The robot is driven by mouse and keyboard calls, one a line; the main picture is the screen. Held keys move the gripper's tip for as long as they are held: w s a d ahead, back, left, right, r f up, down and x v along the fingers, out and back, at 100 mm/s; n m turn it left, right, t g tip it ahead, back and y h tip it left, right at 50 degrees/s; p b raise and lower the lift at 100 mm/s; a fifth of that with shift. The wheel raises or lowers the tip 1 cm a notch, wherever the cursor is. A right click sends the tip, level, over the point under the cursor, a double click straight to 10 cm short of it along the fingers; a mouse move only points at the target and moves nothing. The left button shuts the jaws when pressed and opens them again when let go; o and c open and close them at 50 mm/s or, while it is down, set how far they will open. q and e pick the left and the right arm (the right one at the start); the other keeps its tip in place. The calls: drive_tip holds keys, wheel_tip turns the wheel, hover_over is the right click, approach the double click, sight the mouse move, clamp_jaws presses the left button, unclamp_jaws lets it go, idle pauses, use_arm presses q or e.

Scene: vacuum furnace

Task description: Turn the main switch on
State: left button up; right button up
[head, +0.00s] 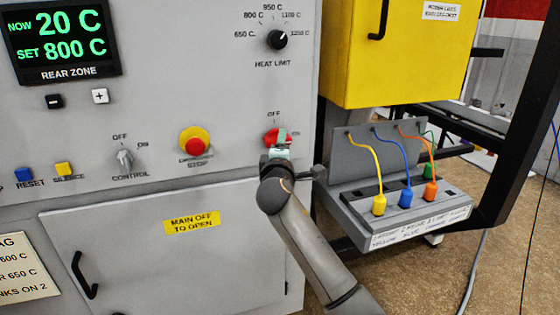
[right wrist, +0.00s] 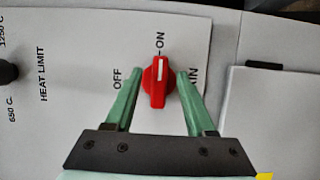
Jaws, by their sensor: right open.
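The red main switch (head: 271,137) is on the grey front panel, partly hidden behind my right gripper in the head view. In the right wrist view the red knob (right wrist: 156,88) has its white mark pointing at the ON label (right wrist: 160,43). The OFF label (right wrist: 118,79) lies to its left, and the MAIN label is partly hidden behind a finger. My right gripper (right wrist: 161,76) is open, with one green finger on each side of the knob. I cannot tell whether the fingers touch it. In the head view the right gripper (head: 283,141) is at the panel. My left gripper is not in view.
A red and yellow stop button (head: 194,143) and the control knob (head: 124,158) are left of the switch. The heat limit knob (head: 277,39) is above. A grey box with coloured plugs (head: 400,213) and a yellow cabinet (head: 392,60) stand at right.

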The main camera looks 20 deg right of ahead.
drive_tip(key=v, duration=1)
drive_tip(key=shift+s, duration=0.4)
